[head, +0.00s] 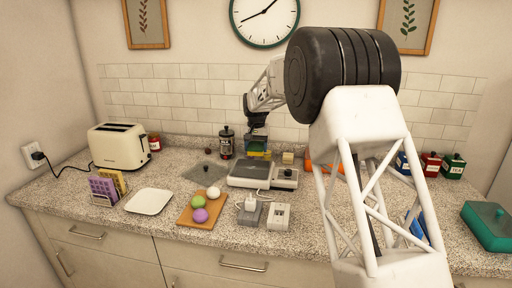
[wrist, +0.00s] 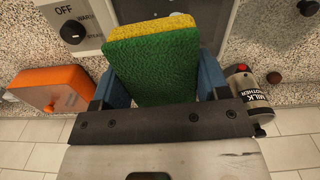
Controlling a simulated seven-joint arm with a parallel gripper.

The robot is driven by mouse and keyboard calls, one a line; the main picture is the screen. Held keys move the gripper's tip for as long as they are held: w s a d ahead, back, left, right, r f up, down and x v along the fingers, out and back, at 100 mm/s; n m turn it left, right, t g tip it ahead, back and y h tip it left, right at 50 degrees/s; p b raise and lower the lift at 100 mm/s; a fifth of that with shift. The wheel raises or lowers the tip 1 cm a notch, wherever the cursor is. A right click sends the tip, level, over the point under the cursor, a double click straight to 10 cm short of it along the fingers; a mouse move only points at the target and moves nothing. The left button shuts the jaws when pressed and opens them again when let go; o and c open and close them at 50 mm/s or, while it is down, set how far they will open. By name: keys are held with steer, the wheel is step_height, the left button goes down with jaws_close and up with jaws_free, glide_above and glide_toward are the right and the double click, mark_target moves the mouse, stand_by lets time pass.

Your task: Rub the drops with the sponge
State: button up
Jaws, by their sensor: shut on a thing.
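My gripper (head: 257,140) is shut on a green and yellow sponge (head: 258,152), over the back of the counter. In the wrist view, the sponge (wrist: 152,65) stands between the two blue fingers (wrist: 158,82), its green face toward the camera and a yellow strip along its far edge. Behind it is a grey appliance with a dark flat plate (head: 250,173) and a knob (head: 287,172); the knob (wrist: 73,32) is marked OFF and WARM. The sponge hides part of the plate in the wrist view. I cannot make out any drops for certain.
Canisters (head: 430,165) stand right.

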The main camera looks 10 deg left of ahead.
steer(key=shift+f, duration=3.9)
steer(key=shift+a+r, duration=0.1)
steer(key=shift+a, duration=0.75)
steer(key=shift+c, duration=0.3)
steer(key=shift+a, duration=0.7)
steer(key=shift+a+f, duration=0.25)
steer(key=shift+a+r, duration=0.25)
steer(key=shift+d+f, duration=0.2)
steer(key=shift+d, duration=1.9)
steer(key=shift+r, duration=4.15)
